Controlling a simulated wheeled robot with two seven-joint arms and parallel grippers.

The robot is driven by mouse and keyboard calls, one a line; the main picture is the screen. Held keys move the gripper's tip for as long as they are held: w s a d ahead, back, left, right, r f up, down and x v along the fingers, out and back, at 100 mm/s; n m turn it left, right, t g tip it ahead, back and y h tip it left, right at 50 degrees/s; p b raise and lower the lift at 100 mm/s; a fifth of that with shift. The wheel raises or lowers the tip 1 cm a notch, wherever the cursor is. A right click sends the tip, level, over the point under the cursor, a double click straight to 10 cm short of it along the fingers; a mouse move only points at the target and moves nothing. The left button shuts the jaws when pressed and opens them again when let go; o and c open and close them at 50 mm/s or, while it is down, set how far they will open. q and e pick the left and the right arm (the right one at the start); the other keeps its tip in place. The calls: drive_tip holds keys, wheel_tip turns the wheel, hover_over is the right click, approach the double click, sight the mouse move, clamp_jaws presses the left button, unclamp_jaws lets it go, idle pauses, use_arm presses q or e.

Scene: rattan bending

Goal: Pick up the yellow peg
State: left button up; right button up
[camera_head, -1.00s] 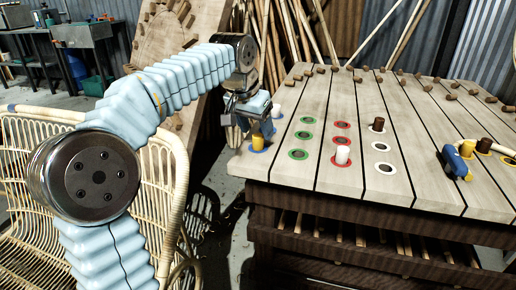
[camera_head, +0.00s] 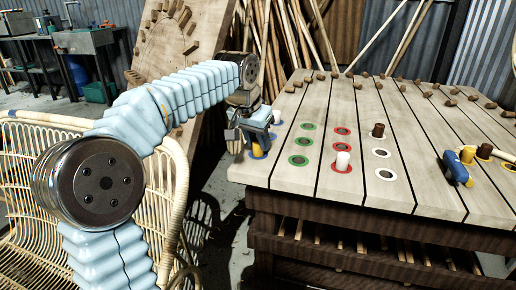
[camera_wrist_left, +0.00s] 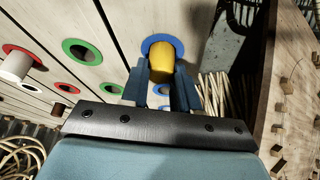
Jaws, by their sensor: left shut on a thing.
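The yellow peg (camera_head: 258,151) stands upright in a blue-ringed hole (camera_head: 250,156) at the near left corner of the slatted table. It also shows in the left wrist view (camera_wrist_left: 161,62), with the blue ring (camera_wrist_left: 152,40) around its base. My left gripper (camera_head: 256,142) is over this corner, fingers down. In the left wrist view its two dark fingers (camera_wrist_left: 161,78) are on both sides of the peg and shut on it. The peg's top is partly hidden in the head view. My right gripper is not in view.
A white peg (camera_head: 342,161) stands in a red ring and a brown peg (camera_head: 377,130) stands farther right. A rattan chair (camera_head: 30,170) stands left of the table (camera_head: 330,192).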

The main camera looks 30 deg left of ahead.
use_arm(q)
drive_tip(key=shift+r, duration=0.15)
drive_tip(key=shift+r, duration=0.2)
wheel_tip(320, 180, up, 2)
drive_tip(key=shift+r+p, duration=0.2)
drive_tip(key=shift+p, duration=0.2)
drive_tip(key=s+d+r, duration=0.9)
drive_tip(key=d+r, duration=0.1)
drive_tip(key=shift+s+d, duration=0.2)
drive_tip(key=shift+d, duration=0.1)
